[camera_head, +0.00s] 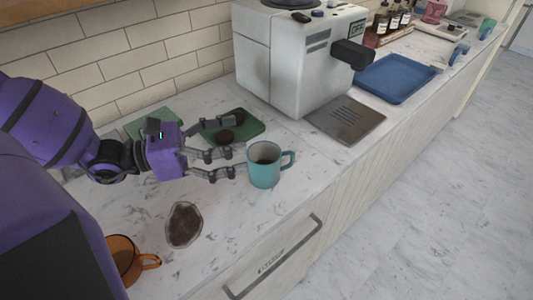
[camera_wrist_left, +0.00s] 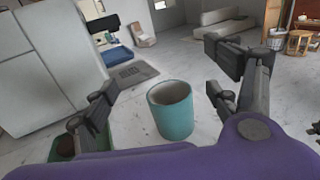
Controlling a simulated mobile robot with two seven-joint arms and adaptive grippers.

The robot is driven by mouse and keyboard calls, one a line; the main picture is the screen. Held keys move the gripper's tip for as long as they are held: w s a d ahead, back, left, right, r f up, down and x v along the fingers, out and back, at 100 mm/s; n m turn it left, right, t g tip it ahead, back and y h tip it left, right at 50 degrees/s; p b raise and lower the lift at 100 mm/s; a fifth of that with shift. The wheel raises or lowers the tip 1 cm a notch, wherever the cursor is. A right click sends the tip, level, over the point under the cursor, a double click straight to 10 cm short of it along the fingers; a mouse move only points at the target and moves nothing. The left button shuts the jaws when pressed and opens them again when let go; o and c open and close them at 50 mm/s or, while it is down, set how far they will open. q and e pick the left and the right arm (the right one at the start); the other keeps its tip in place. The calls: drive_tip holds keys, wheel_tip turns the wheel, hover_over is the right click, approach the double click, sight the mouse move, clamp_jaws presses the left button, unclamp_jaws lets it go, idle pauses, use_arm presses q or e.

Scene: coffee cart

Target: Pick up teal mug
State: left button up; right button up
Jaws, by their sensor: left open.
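The teal mug (camera_head: 264,166) stands upright on the marble counter, its handle pointing right in the head view. It also shows in the left wrist view (camera_wrist_left: 173,112), ahead of and between the open fingers. My right gripper is not in view.
A white coffee machine (camera_head: 290,62) stands behind the mug, with a metal drip tray (camera_head: 346,120) beside it. A green tray (camera_head: 250,128) with dark round items lies behind my gripper. A blue tray (camera_head: 395,78) lies farther right.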

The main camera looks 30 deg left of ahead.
use_arm(q)
drive_tip(key=b, duration=0.2)
approach(278, 156)
drive_tip(key=shift+f, duration=0.3)
drive_tip(key=shift+w+d+r, duration=0.1)
drive_tip(key=shift+w+d, duration=0.3)
drive_tip(key=shift+w, duration=0.1)
drive_tip(key=shift+w+d, duration=0.25)
drive_tip(key=x, duration=0.5)
drive_tip(key=shift+w+d, duration=0.2)
drive_tip(key=shift+w, duration=0.05)
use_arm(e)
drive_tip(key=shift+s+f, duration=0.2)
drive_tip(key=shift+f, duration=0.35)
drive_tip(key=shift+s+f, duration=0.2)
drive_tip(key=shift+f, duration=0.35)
use_arm(q)
drive_tip(key=c, duration=1.5)
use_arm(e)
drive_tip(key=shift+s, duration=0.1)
use_arm(q)
drive_tip(key=shift+r, duration=0.1)
drive_tip(key=shift+c, duration=0.2)
